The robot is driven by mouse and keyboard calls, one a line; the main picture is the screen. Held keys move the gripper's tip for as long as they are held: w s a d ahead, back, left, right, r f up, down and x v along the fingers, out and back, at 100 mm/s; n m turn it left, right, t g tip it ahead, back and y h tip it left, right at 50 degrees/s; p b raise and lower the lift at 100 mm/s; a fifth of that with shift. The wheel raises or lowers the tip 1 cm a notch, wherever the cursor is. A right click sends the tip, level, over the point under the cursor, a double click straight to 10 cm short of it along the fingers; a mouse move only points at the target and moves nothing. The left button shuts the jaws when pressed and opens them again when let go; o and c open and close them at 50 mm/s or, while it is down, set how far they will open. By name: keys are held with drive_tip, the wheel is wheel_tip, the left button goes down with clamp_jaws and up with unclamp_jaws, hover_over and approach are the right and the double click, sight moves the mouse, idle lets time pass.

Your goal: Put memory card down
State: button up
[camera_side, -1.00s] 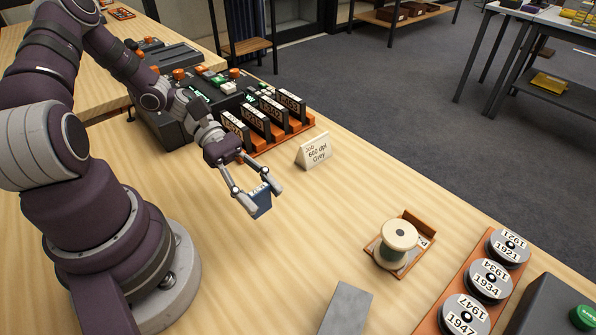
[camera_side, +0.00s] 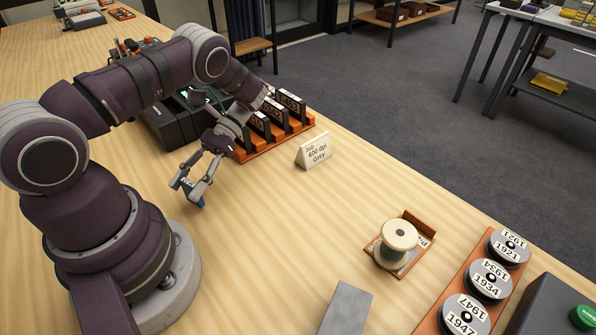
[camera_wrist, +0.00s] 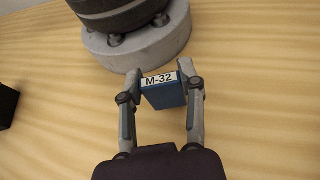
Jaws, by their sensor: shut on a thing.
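The memory card is a small blue block (camera_wrist: 165,95) with a white label reading "M-32" in the wrist view. My gripper (camera_wrist: 160,85) is shut on it, one finger on each side. In the side view my gripper (camera_side: 187,188) points down over the bare wood near my arm's base. The blue card (camera_side: 199,204) shows only partly there, behind a finger. Whether it touches the table or hangs just above it I cannot tell.
An orange rack (camera_side: 274,138) of numbered black cartridges stands behind my gripper. A sign (camera_side: 314,151) reads "Job 600 dpi Grey". A spool (camera_side: 399,236) sits on a small stand, and a tray of reels (camera_side: 490,280) is at right. The middle of the table is clear.

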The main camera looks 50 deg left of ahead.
drive_tip(key=a+m+y, duration=0.1)
drive_tip(key=m+y, duration=0.1)
drive_tip(key=y, duration=0.1)
drive_tip(key=s+a+m+y, duration=0.1)
drive_tip(key=a+m+y, duration=0.1)
drive_tip(key=m+y, duration=0.1)
drive_tip(key=s+a+m+y, duration=0.1)
drive_tip(key=m+y, duration=0.2)
drive_tip(key=shift+s+a+r+t+y, duration=0.15)
drive_tip(key=shift+s+r+t+y, duration=0.05)
drive_tip(key=shift+r+t+y, duration=0.15)
drive_tip(key=w+a+r+m+t+y, duration=0.3)
drive_tip(key=a+r+m+t+y, duration=0.3)
drive_tip(key=m, duration=0.3)
drive_tip(key=shift+t+y, duration=0.45)
drive_tip(key=f, duration=0.7)
drive_tip(key=shift+s+d+f, duration=0.15)
drive_tip(key=shift+d+f, duration=0.15)
drive_tip(key=shift+f, duration=0.1)
drive_tip(key=o, duration=1)
